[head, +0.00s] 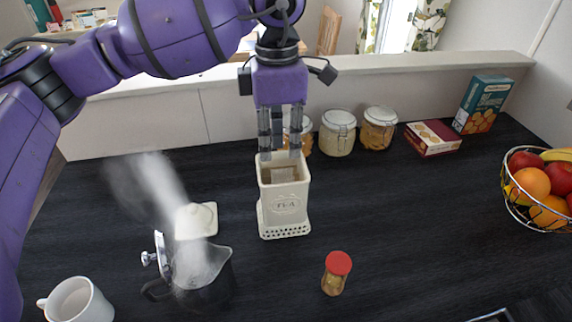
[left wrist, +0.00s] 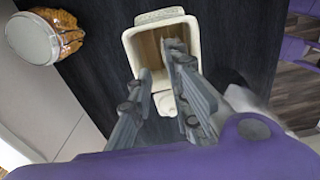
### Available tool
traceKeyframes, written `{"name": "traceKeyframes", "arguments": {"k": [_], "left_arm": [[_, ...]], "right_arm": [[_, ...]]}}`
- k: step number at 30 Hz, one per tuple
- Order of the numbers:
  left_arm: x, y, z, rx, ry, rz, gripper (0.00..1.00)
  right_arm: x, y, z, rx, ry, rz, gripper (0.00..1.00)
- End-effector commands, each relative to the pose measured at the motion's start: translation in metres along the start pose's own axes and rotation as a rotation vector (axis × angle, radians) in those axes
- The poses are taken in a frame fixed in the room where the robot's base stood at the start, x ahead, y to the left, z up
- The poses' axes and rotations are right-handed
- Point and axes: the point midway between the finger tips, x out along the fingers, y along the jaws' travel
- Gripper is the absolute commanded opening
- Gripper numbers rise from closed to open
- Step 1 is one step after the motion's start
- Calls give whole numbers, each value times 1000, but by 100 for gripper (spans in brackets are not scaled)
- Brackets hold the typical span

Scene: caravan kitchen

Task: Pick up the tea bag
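The cream tea canister (head: 284,205), lettered TEA, stands upright and open on the dark counter. A pale tan piece (head: 283,174) shows inside its mouth and looks like a tea bag; its outline is partly hidden by the canister walls. My left gripper (head: 281,154) points down at the canister mouth, fingers apart, with nothing seen between them. In the left wrist view, the open fingers (left wrist: 160,62) overlap the canister mouth (left wrist: 158,17), and I cannot make out a tea bag there. My right gripper is in neither view.
A steaming dark pitcher (head: 205,290) and a white lid (head: 196,221) are left of the canister. A white mug (head: 78,302) is at front left, a red-capped jar (head: 336,275) at front right. Jars (head: 338,133), boxes (head: 433,138) and a fruit basket (head: 535,205) stand behind and right.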

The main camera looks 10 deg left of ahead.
Motion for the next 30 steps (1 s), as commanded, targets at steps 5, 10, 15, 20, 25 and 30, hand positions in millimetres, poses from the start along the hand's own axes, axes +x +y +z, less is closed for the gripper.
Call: {"name": "traceKeyframes", "arguments": {"k": [5, 10, 15, 20, 25, 30], "left_arm": [[19, -1, 0, 1, 1, -2, 17], [34, -4, 4, 1, 1, -2, 17], [61, -4, 6, 0, 0, 0, 17], [71, -4, 6, 0, 0, -1, 17], [73, -5, 5, 1, 3, -5, 13], [75, -5, 5, 1, 5, -7, 5]], "right_arm": [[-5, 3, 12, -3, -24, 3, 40], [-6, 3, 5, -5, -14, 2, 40], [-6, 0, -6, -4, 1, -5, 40], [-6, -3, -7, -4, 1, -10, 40], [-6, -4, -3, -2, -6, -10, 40], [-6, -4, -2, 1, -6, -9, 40]]}}
